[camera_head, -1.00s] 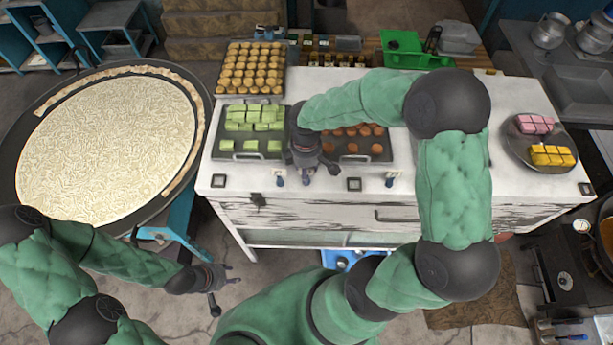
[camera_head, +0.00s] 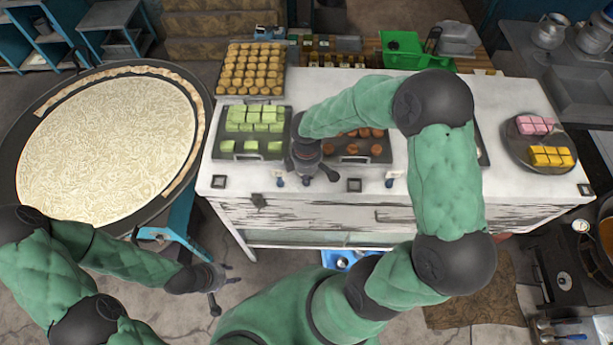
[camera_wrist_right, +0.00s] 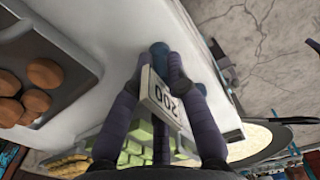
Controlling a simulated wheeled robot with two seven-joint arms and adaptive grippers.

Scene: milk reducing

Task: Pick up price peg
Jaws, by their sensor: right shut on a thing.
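A price peg (camera_wrist_right: 161,98) with a white tag reading "200" and a blue part beyond it sits between the fingers of my right gripper in the right wrist view. My right gripper (camera_wrist_right: 160,75) is shut on it, at the front edge of the white counter. In the head view my right gripper (camera_head: 318,178) is over the counter's front edge, between the green and brown trays, and hides the peg. My left gripper (camera_head: 224,287) is open and empty, low in front of the counter.
The white counter (camera_head: 485,110) holds a tray of green sweets (camera_head: 252,130), a tray of brown balls (camera_head: 362,148) and a round plate (camera_head: 520,150) of pink and yellow pieces. A large round pan (camera_head: 40,195) stands left. Other blue pegs (camera_head: 390,181) sit along the front edge.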

